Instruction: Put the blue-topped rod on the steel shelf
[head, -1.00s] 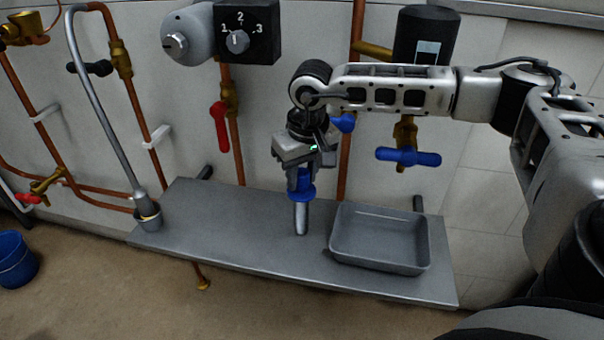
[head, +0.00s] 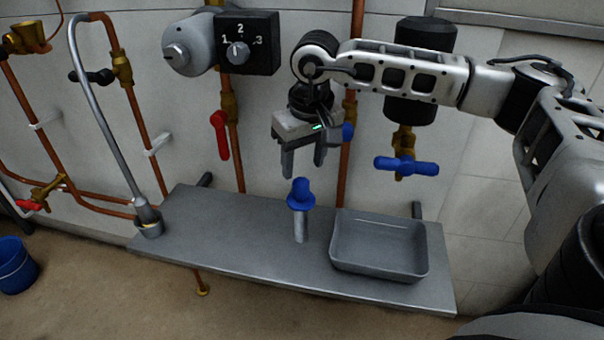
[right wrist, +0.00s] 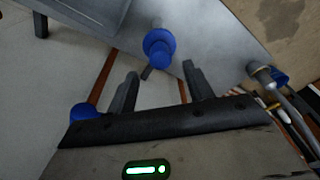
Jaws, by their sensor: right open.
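The blue-topped rod (head: 300,215) stands upright on the steel shelf (head: 240,240), a little left of the grey tray. Its blue top faces up and its grey shaft meets the shelf. My right gripper (head: 303,172) is open and empty, just above the blue top and apart from it. In the right wrist view the rod's blue top (right wrist: 159,47) shows beyond the two open fingers (right wrist: 158,85), with the shelf surface (right wrist: 200,25) behind it. My left gripper is not in view.
A grey tray (head: 380,250) sits on the shelf right of the rod. Copper pipes, a red-handled valve (head: 219,135) and a blue-handled valve (head: 406,166) stand out from the wall behind.

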